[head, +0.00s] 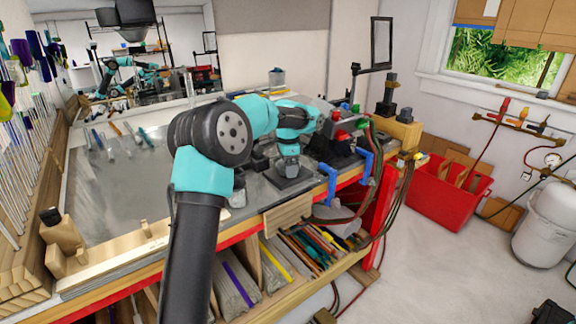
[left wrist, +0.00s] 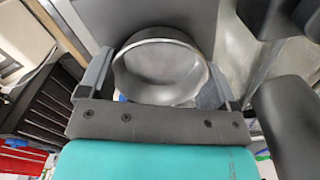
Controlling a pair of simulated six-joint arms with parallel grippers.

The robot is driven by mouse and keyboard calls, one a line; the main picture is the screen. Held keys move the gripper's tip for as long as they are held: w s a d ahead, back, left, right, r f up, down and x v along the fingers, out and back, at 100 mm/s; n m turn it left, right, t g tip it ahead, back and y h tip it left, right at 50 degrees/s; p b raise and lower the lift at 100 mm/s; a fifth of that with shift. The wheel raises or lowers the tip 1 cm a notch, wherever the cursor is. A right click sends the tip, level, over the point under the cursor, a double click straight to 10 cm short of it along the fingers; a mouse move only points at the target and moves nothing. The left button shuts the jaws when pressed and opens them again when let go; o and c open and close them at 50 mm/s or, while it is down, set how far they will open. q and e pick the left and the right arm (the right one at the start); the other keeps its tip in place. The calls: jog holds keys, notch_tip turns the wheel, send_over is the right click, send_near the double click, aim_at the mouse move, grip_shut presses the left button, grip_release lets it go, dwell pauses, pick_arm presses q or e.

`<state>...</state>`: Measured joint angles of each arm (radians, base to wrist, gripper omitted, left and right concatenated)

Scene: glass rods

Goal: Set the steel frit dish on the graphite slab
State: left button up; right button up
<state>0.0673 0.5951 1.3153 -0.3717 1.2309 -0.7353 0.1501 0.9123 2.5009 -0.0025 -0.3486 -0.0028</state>
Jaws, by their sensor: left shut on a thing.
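The steel frit dish (left wrist: 160,75) is a round, shallow metal bowl. In the left wrist view it sits between the two fingers of my left gripper (left wrist: 160,64), which is shut on it. In the head view my left gripper (head: 289,166) points down over a small dark slab on the bench, and the dish is hard to make out there. The graphite slab (head: 290,182) also shows as a dark grey plate behind the dish in the left wrist view (left wrist: 190,16). I cannot tell whether the dish touches it. My right gripper is not in view.
Torch fittings with blue, red and green knobs (head: 345,130) stand right of the slab. A wide grey bench top (head: 110,200) lies clear at left, with several rods at its back. A wooden rack of glass rods (head: 25,200) lines the left edge.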

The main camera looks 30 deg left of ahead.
pick_arm(q)
jog(key=shift+f, duration=0.1)
jog(key=o, duration=0.8)
notch_tip(320, 180, up, 12)
jog(key=shift+r, duration=0.15)
dwell(0.3)
dwell(0.4)
